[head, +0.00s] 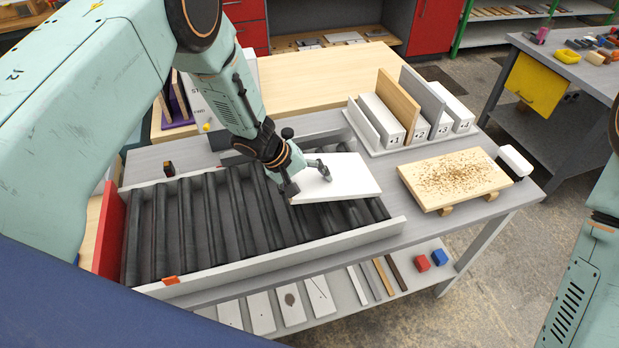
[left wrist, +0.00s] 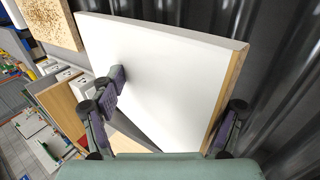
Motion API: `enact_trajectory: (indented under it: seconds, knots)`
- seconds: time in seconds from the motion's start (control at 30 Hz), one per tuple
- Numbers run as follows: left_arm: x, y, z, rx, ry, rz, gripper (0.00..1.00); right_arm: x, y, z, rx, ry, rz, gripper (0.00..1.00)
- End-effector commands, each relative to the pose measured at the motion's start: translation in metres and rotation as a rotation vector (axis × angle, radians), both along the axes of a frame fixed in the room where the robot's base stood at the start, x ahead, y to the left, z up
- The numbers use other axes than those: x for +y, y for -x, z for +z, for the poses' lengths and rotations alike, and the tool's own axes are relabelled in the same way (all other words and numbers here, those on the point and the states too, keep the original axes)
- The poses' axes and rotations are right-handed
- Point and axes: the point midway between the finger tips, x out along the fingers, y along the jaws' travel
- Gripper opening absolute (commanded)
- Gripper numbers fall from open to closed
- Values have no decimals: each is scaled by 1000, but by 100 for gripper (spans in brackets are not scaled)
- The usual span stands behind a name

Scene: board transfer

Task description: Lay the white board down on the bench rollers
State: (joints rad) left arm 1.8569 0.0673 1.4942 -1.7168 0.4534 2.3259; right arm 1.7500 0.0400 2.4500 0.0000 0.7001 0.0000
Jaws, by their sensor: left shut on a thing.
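The white board (head: 343,180) is in my left gripper (head: 306,179), over the right end of the bench rollers (head: 200,222). The gripper is shut on the board's left edge. The board looks slightly tilted, and I cannot tell whether its lower edge touches the rollers. In the left wrist view, the white board (left wrist: 165,70) fills the middle, with the fingers (left wrist: 170,105) on either side of it and the dark rollers (left wrist: 285,60) behind. My right arm shows at the right edge of the head view, but its gripper is out of view.
A rack (head: 408,140) with upright boards stands behind, right of the rollers. A speckled wooden board (head: 455,179) lies on supports at the bench's right, beside a white block (head: 515,161). A red end plate (head: 110,232) and a pale front rail (head: 290,255) border the rollers.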

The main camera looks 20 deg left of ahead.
Motion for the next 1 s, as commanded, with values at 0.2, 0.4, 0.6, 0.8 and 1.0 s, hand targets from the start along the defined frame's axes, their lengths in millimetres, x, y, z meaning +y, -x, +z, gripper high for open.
enact_trajectory:
  seconds: [0.2, 0.4, 0.6, 0.8, 1.0]
  knots:
    - [1, 3, -1, 20, -29, 1, 43, 0, 0, 13, 0, 0, 0, 40]
    - [1, 3, -3, 22, -31, 1, 43, 0, 0, 12, 0, 0, 0, 40]
    - [7, 7, 0, 23, -30, 3, 43, 0, 0, 16, 0, 0, 0, 40]
    - [23, 19, 7, 24, -30, 3, 43, 0, 0, 21, 0, 0, 0, 40]
    - [26, 19, 10, 18, -29, 0, 43, 0, 0, 20, 0, 0, 0, 40]
